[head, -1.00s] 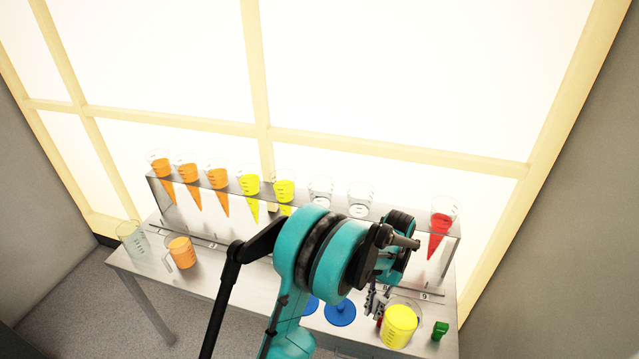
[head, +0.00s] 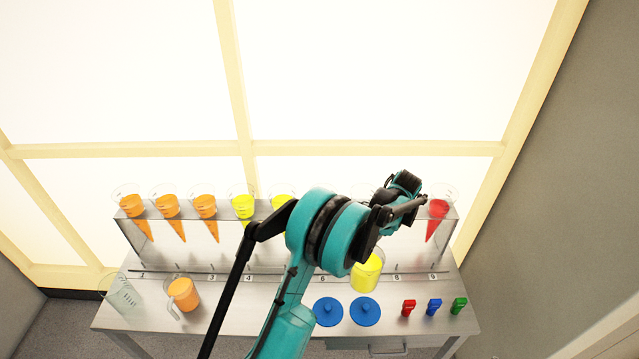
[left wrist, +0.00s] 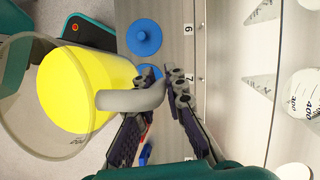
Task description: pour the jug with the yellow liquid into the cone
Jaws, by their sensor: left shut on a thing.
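The jug with the yellow liquid (head: 367,274) shows beside my arm in the head view, in front of the rack around labels 6 to 8. In the left wrist view this jug (left wrist: 85,90) is at the left, held by its pale handle. My left gripper (left wrist: 168,82) is shut on that handle, and the jug seems raised above the table. In the head view the arm hides most of the gripper. A clear cone (left wrist: 304,95) shows at the right of the wrist view. In the head view the arm hides most of the cones right of the yellow ones. My right gripper is not in view.
The rack (head: 232,262) holds orange cones (head: 168,206), yellow cones (head: 243,207) and a red cone (head: 438,210). An orange jug (head: 184,294) and a clear jug (head: 124,294) stand at left. Blue discs (head: 365,311) and red, blue and green clips (head: 434,305) lie in front.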

